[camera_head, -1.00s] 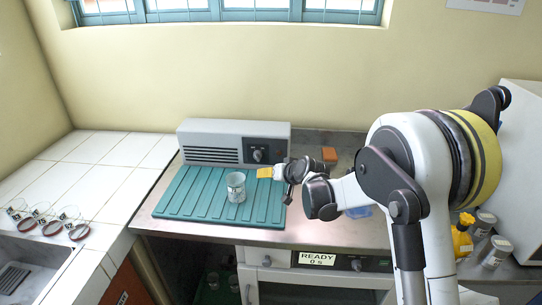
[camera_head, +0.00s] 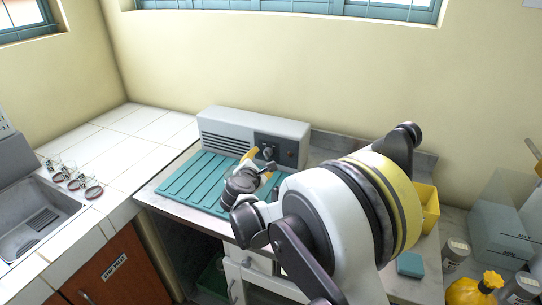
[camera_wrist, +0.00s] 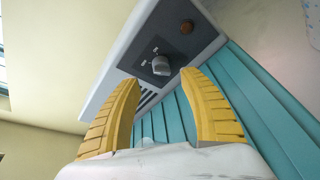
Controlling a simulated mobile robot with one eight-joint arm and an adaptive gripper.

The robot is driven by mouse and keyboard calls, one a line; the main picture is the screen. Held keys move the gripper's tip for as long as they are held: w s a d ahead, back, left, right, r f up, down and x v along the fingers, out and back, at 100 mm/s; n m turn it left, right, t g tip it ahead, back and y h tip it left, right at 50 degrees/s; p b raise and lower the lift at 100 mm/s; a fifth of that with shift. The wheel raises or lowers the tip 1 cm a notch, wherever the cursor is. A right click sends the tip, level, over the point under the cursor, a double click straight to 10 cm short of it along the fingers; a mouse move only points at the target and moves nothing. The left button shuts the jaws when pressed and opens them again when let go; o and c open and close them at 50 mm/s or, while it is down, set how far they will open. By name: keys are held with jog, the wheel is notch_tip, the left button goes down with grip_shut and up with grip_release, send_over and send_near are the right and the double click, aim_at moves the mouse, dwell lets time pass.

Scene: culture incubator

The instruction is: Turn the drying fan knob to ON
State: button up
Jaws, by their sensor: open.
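The drying fan is a grey box (camera_head: 240,118) with side slots and a dark control panel, standing behind the teal ribbed mat (camera_head: 197,182). Its grey knob (camera_wrist: 161,66) sits on the panel in the wrist view, with small white marks beside it too small to read surely. The knob also shows in the head view (camera_head: 268,152). My gripper (camera_wrist: 160,80) is open, its two yellow fingers to either side of the knob in the picture. The fingertips appear short of the knob, with nothing between them. In the head view my gripper (camera_head: 261,163) is close in front of the panel.
A brown round button (camera_wrist: 186,27) is on the panel beside the knob. Several glass dishes (camera_head: 75,178) lie on the tiled counter by the sink (camera_head: 40,220). A yellow bin (camera_head: 427,208) and a yellow bottle (camera_head: 474,290) stand at right.

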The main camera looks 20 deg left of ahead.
aim_at(267, 153)
jog(key=b+x, duration=0.2)
jog(key=x, duration=0.5)
jog(key=shift+w+f, duration=0.15)
jog(key=shift+w, duration=0.2)
grip_shut()
